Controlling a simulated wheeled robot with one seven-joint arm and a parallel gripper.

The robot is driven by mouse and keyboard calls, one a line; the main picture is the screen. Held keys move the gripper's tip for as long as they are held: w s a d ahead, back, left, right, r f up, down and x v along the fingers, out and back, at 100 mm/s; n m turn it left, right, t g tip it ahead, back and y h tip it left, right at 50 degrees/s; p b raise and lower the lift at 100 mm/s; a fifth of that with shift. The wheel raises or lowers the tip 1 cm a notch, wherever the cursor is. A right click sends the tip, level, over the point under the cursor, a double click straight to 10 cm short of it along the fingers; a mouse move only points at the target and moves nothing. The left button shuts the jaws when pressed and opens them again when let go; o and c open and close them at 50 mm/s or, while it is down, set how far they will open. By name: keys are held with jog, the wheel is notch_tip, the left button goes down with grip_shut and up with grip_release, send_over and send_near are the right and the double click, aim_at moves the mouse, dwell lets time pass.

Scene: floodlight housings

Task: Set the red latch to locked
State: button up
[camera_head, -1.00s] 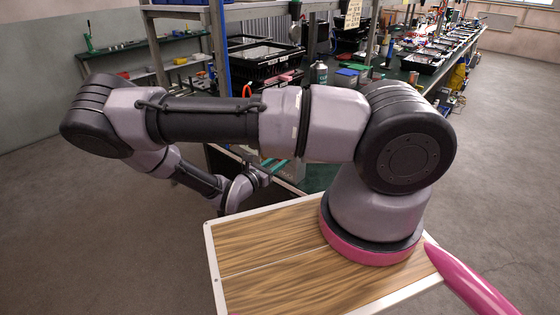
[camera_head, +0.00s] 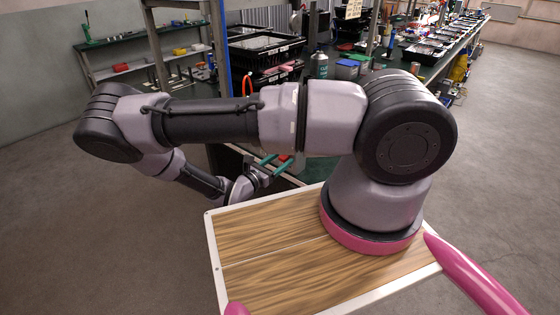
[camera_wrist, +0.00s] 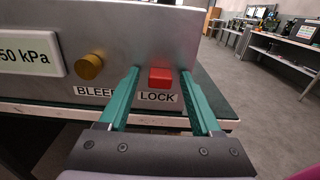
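The red latch (camera_wrist: 160,76) is a small red block on the front of a grey metal panel (camera_wrist: 130,30), just above a label reading LOCK. My gripper (camera_wrist: 160,88) is open, with its two green fingers pointing at the panel, one on each side of the latch. Gaps show between latch and fingers; whether the fingertips touch the panel I cannot tell. In the head view my gripper (camera_head: 272,166) is small, at the near edge of the green bench, beside a small red spot that may be the latch. The panel is mostly hidden there by my arm.
A brass knob (camera_wrist: 88,67) above a BLEED label and a display (camera_wrist: 28,55) ending in 50 kPa are left of the latch. Black crates (camera_head: 264,48) and a spray can (camera_head: 319,64) stand on the bench. Open floor (camera_head: 500,170) lies to the right.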

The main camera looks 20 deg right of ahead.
jog(key=v, duration=1)
jog(key=shift+s+a, duration=0.2)
jog(key=shift+a, duration=0.15)
notch_tip(320, 180, up, 27)
jog(key=s+d+m+g+y, duration=0.2)
jog(key=m+g+y, duration=0.9)
jog(key=m, duration=0.7)
jog(key=s+d+r+m+t+y, duration=0.2)
jog(key=s+r+m+t, duration=0.1)
jog(key=r, duration=0.4)
jog(key=s+d+r+m+t+y, duration=0.1)
jog(key=s+r+m+t+y, duration=0.1)
jog(key=r, duration=0.6)
jog(key=s+d+r+m+t+y, duration=0.2)
jog(key=s+r+m+t, duration=0.2)
jog(key=r, duration=0.3)
jog(key=shift+d+r+m+y, duration=0.3)
jog(key=shift+d+m, duration=0.1)
jog(key=shift+m, duration=0.2)
jog(key=shift+s, duration=0.1)
